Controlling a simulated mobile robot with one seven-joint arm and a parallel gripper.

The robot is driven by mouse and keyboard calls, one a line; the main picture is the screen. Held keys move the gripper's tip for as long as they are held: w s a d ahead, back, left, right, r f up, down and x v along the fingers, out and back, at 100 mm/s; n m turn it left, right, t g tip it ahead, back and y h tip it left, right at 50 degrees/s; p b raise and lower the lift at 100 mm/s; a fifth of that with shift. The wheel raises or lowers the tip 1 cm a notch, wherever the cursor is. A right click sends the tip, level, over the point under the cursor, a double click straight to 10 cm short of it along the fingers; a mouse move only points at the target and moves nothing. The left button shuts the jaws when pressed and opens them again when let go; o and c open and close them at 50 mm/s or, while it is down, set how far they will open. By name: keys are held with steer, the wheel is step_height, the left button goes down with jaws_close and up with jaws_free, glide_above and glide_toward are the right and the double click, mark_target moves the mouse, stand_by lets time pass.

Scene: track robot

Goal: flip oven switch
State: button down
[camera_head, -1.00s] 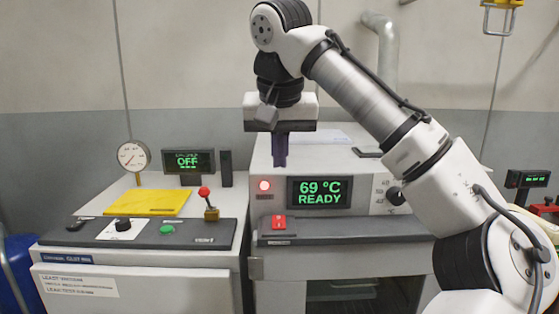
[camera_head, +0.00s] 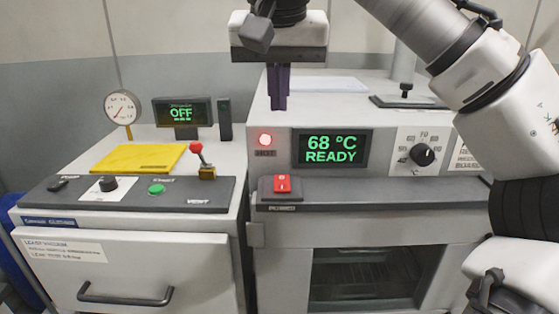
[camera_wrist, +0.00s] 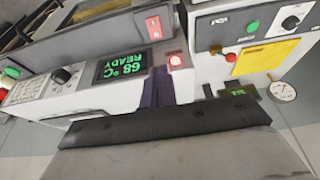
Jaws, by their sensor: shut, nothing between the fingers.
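The oven (camera_head: 350,247) stands at centre right, with a display (camera_head: 331,148) reading 68 °C READY. Its red rocker switch (camera_head: 282,184) sits on the dark ledge at the oven's front left.
A dial knob (camera_head: 422,154) is right of the display. The neighbouring machine on the left carries a red-balled lever (camera_head: 196,147), a green button (camera_head: 157,189), a yellow pad (camera_head: 138,158), a gauge (camera_head: 122,107) and a display (camera_head: 182,112) reading OFF. Space before the oven is clear.

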steer(key=shift+s+r, duration=0.1)
steer(key=shift+s, duration=0.05)
steer(key=p, duration=0.2)
glide_toward(279, 178)
steer(key=x, duration=0.5)
steer(key=shift+w, duration=0.25)
steer(key=shift+f, duration=0.8)
steer(key=shift+w, duration=0.1)
steer(key=shift+f, duration=0.25)
